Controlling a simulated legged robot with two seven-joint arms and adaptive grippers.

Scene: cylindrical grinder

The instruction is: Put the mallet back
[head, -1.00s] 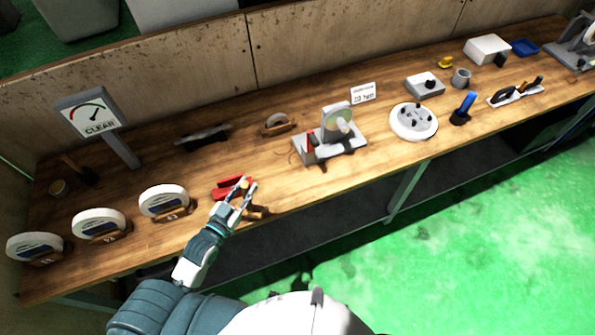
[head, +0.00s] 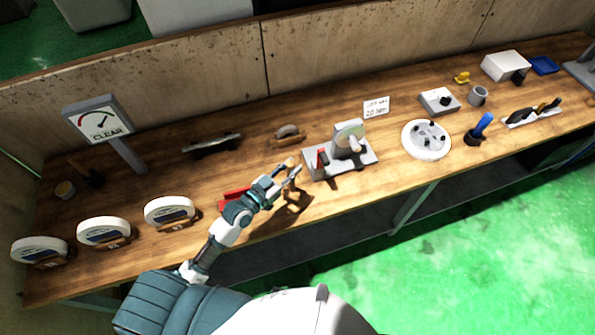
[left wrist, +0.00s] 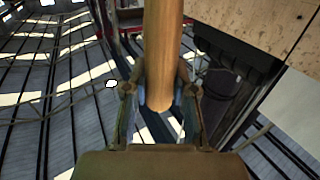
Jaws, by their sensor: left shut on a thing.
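My left gripper (head: 288,172) is shut on the mallet, above the front part of the bench near its middle. In the left wrist view, the mallet's pale wooden handle (left wrist: 162,60) runs between the two fingers (left wrist: 162,95), its rounded end near the palm. The mallet's head is outside that view. In the head view, a brown shape (head: 293,200) shows just below the gripper; I cannot tell how much of it is mallet and how much shadow. My right gripper is not in view.
A red piece (head: 234,199) lies beside my left forearm. White wheels (head: 170,212) stand at the front left. A grey fixture with a wheel (head: 348,140) stands right of the gripper. A small brown stand (head: 288,135) is behind it. A gauge sign (head: 100,120) stands back left.

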